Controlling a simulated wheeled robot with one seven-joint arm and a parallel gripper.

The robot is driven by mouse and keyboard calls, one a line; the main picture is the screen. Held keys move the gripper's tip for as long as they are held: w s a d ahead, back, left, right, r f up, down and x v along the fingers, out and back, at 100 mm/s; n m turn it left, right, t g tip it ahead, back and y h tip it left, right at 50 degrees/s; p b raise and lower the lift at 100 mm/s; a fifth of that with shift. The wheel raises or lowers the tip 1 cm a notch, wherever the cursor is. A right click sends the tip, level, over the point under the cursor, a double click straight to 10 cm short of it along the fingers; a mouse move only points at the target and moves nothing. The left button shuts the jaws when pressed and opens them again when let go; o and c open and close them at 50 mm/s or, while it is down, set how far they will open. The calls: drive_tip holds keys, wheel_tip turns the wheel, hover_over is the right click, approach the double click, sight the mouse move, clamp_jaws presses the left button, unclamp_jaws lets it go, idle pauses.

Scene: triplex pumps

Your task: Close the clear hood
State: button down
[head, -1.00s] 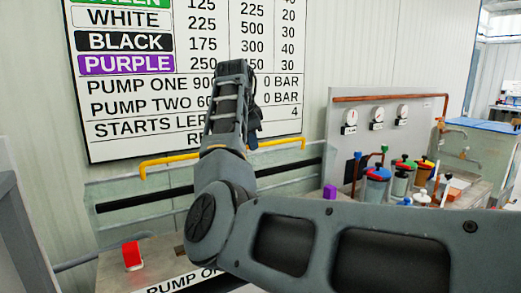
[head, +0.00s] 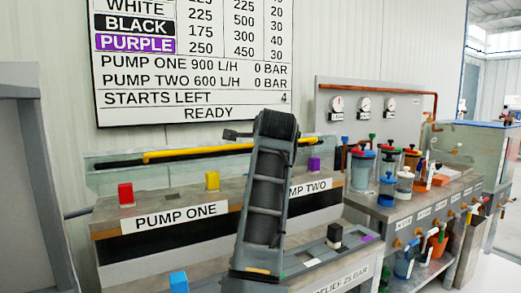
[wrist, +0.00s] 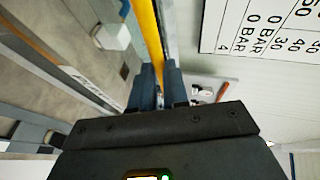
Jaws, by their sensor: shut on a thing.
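The clear hood (head: 118,178) stands at the back of the pump bench under the wall board; its panel looks raised, though its exact tilt is hard to tell. Its yellow handle bar (head: 180,153) runs along the top, beside a black strip. In the wrist view the yellow bar (wrist: 148,35) runs down between the two dark fingers of my gripper (wrist: 158,88), which is shut on it.
Red (head: 126,194), yellow (head: 212,181) and purple (head: 314,164) blocks sit on the pump bench. A blue block (head: 179,283) and a black block (head: 334,233) are nearer. Lidded jars (head: 362,166) and a gauge panel (head: 385,108) stand to the right.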

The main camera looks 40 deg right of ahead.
drive_tip(key=s+a+f+m+t+h+b, duration=0.1)
drive_tip(key=s+f+t+h+b, duration=0.1)
drive_tip(key=f+b, duration=0.9)
drive_tip(key=shift+s+f+m+t+b, duration=0.3)
drive_tip(key=shift+s+t+b, duration=0.4)
drive_tip(key=shift+s, duration=0.45)
drive_tip(key=shift+f, duration=0.1)
drive_tip(key=c, duration=1.4)
unclamp_jaws()
drive_tip(key=shift+o, duration=1.4)
drive_tip(key=shift+r, duration=0.2)
drive_tip(key=shift+s+a, duration=0.1)
drive_tip(key=shift+a, duration=0.05)
drive_tip(key=v, duration=0.7)
drive_tip(key=shift+s+a+p, duration=0.2)
drive_tip(key=shift+s+p, duration=0.05)
drive_tip(key=shift+p, duration=0.2)
drive_tip(key=shift+f, duration=0.15)
